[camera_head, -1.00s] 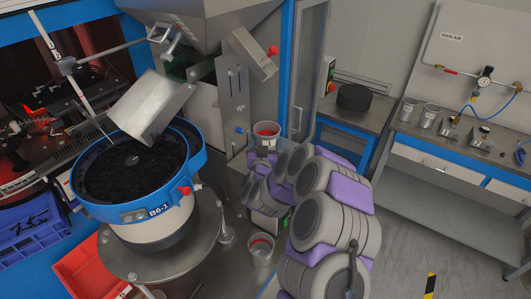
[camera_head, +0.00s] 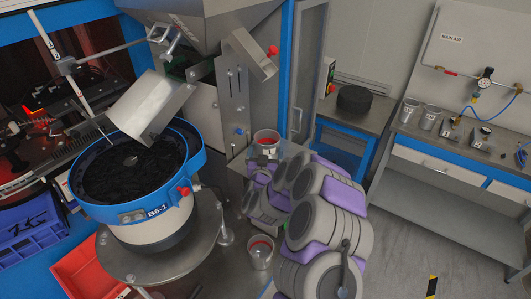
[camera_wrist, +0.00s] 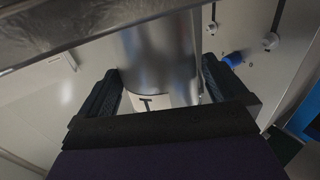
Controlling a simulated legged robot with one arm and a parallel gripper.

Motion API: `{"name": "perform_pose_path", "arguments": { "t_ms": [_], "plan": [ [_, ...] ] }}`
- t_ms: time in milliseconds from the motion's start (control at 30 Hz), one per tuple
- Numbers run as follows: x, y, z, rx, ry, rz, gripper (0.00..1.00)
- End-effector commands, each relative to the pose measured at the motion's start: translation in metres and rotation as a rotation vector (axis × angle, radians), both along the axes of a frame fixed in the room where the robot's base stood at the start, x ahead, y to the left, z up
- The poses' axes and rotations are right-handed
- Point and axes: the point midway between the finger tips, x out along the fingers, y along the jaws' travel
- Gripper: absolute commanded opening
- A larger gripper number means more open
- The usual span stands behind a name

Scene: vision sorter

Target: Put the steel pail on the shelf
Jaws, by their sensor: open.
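A steel pail (camera_head: 266,139) with red inside its rim stands beside the metal column of the machine in the head view. In the wrist view a shiny steel cylinder, the pail (camera_wrist: 165,60), stands between my fingers, with a pale label bearing a dark letter low on it. My gripper (camera_wrist: 163,90) is open, one dark finger on each side of the pail; I cannot tell whether either touches it. In the head view my gripper (camera_head: 263,156) is small, just below the pail's rim and partly hidden by my arm.
A second pail (camera_head: 260,252) with red inside stands lower down, left of my arm. The feeder bowl (camera_head: 145,205) is at left. A steel bench (camera_head: 455,145) with several small metal cups and a lower shelf (camera_head: 440,195) is at right. Open floor lies before it.

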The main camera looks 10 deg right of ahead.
Motion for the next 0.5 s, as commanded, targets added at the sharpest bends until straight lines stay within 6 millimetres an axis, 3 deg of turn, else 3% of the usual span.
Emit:
{"name": "perform_pose_path", "arguments": {
  "t_ms": [167, 500],
  "plan": [
    [-0.016, 0.006, 0.000, 0.002, 0.004, 0.003, 1.00],
    [-0.068, 0.022, 0.000, 0.003, 0.005, 0.003, 1.00]
  ]
}}
